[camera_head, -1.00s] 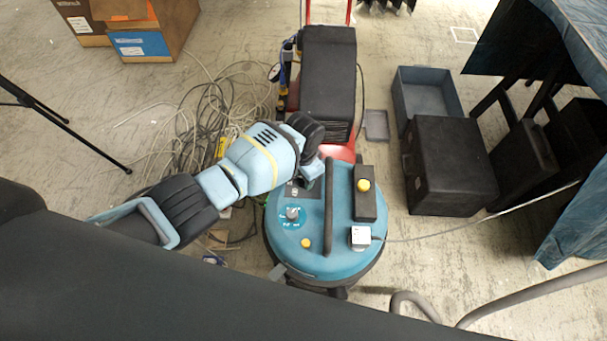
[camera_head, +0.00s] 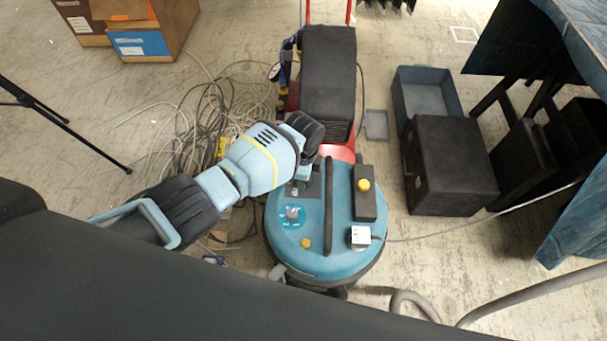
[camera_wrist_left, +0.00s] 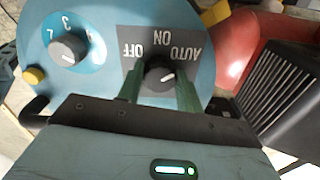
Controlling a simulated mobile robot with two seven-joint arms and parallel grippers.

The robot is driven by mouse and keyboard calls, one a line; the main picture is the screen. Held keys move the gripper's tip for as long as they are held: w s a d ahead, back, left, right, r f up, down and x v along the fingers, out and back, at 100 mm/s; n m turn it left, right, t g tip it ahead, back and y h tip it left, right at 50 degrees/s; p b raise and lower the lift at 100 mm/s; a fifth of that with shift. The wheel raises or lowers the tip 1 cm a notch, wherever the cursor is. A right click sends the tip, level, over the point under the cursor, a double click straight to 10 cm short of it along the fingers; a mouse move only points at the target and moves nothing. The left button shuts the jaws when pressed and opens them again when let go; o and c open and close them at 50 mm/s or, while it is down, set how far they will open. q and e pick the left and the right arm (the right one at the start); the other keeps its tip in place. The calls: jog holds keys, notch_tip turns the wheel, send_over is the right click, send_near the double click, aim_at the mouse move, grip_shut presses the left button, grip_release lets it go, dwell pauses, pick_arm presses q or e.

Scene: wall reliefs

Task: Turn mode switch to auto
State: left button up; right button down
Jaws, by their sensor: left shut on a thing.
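The mode switch is a black knob (camera_wrist_left: 160,76) on a dark plate (camera_wrist_left: 128,40) marked OFF, ON and AUTO, upside down in the left wrist view. A short white mark on the knob slants up to the right, toward the AUTO side. My left gripper (camera_wrist_left: 160,92) is shut on the knob, one green finger on each side. In the head view my left gripper (camera_head: 300,186) is over the upper left of the round teal lid (camera_head: 345,240), and the wrist hides most of the switch. My right gripper is in neither view.
A numbered dial (camera_head: 293,213), a yellow button (camera_head: 305,243), a black handle bar (camera_head: 329,205) and a black box with a yellow knob (camera_head: 364,185) are on the lid. Loose cables (camera_head: 200,130) lie left. Black cases (camera_head: 450,170) stand right.

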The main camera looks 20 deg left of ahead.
pick_arm(q)
jog(key=shift+m, duration=0.7)
jog(key=o, duration=1)
notch_tip(320, 180, up, 7)
jog(key=p, duration=0.2)
jog(key=shift+f+p, duration=0.1)
jog(key=shift+p, duration=0.2)
jog(key=shift+r, duration=0.5)
jog(key=shift+s+f, duration=0.1)
